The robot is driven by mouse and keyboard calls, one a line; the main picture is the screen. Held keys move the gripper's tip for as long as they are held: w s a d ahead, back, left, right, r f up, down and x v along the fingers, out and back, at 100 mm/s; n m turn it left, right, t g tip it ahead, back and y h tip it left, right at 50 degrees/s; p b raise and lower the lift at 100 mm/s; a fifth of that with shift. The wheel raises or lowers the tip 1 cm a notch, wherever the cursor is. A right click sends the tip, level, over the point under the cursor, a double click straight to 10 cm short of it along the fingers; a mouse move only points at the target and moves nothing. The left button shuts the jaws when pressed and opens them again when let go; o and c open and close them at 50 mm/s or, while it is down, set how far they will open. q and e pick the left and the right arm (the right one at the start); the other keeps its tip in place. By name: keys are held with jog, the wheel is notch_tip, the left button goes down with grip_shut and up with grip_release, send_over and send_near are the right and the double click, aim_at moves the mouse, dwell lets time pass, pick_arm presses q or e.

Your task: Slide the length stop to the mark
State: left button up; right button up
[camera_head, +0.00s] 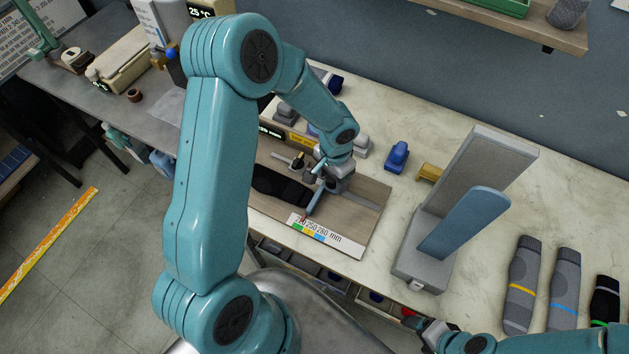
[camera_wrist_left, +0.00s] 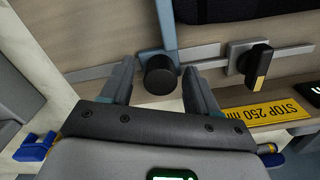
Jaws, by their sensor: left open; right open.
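The length stop is a blue-grey bar (camera_head: 314,200) across the wooden board, near the coloured marks of the scale strip (camera_head: 328,235). Its exact reading is too small to tell. In the left wrist view the bar (camera_wrist_left: 166,28) ends in a round black knob (camera_wrist_left: 160,76). My left gripper (camera_head: 325,176) is over the board; in the wrist view its open fingers (camera_wrist_left: 158,84) stand on either side of the knob, with gaps visible. My right gripper (camera_head: 428,328) is open and empty at the lower right, away from the board.
A dark sock (camera_head: 280,186) lies on the board left of the bar. A metal rail (camera_wrist_left: 205,53) carries a clamp with a black and yellow handle (camera_wrist_left: 257,67). A grey stand with a blue plate (camera_head: 464,222) and several socks (camera_head: 523,283) are to the right.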

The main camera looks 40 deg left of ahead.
pick_arm(q)
jog(key=shift+s, duration=0.1)
grip_shut()
jog(key=shift+d, duration=0.3)
jog(key=shift+w+d+r+b, duration=0.1)
jog(key=shift+w+d+b, duration=0.35)
jog(key=shift+d, duration=0.7)
jog(key=shift+w+d+f+b, duration=0.15)
jog(key=shift+d+b, duration=0.35)
jog(key=shift+d, duration=0.6)
jog(key=shift+w+d+r+b, duration=0.15)
jog(key=shift+w+d+b, duration=0.3)
jog(key=shift+d, duration=0.7)
jog(key=shift+o, duration=1.7)
grip_release()
jog(key=shift+s, duration=0.1)
notch_tip(320, 180, up, 6)
jog(key=p, duration=0.3)
